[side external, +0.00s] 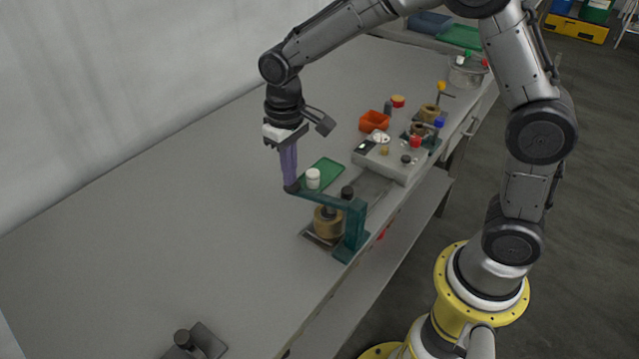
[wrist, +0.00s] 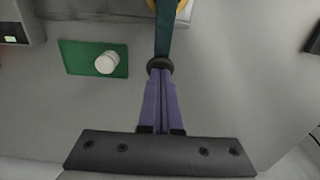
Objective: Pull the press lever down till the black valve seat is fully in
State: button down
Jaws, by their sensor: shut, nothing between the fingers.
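A teal press (side external: 354,225) stands near the table's front edge, with its lever (side external: 318,196) reaching left from the top of the post. The lever ends in a dark round knob, which also shows in the wrist view (wrist: 159,63). My gripper (side external: 290,184) has long purple fingers pointing down, shut and empty, with the tips at the knob; whether they touch it I cannot tell. It also shows in the wrist view (wrist: 160,78). A brass-coloured body (side external: 328,222) sits under the lever on the press base. The black valve seat cannot be made out clearly; the lever partly covers that spot.
A green mat (side external: 324,172) with a white jar (side external: 313,178) lies just behind the lever. A grey box (side external: 392,160) and an orange bin (side external: 374,121) stand farther back. A dark fixture (side external: 195,342) is at the front. The table left of my gripper is clear.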

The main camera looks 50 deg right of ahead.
jog(key=shift+r, duration=2.35)
jog(key=shift+r, duration=0.65)
notch_tip(320, 180, up, 6)
jog(key=shift+r, duration=0.15)
jog(key=shift+d, duration=0.1)
jog(key=s+d+r+m+t, duration=0.1)
jog(key=s+d+r+t, duration=0.35)
jog(key=s, duration=0.85)
jog(key=s+d+f, duration=0.1)
jog(key=s+f, duration=0.1)
jog(key=s, duration=0.3)
jog(key=s+d+f+n+t, duration=0.1)
jog(key=s+f, duration=0.2)
jog(key=s, duration=0.2)
jog(key=shift+d+f, duration=0.15)
jog(key=shift+f, duration=0.1)
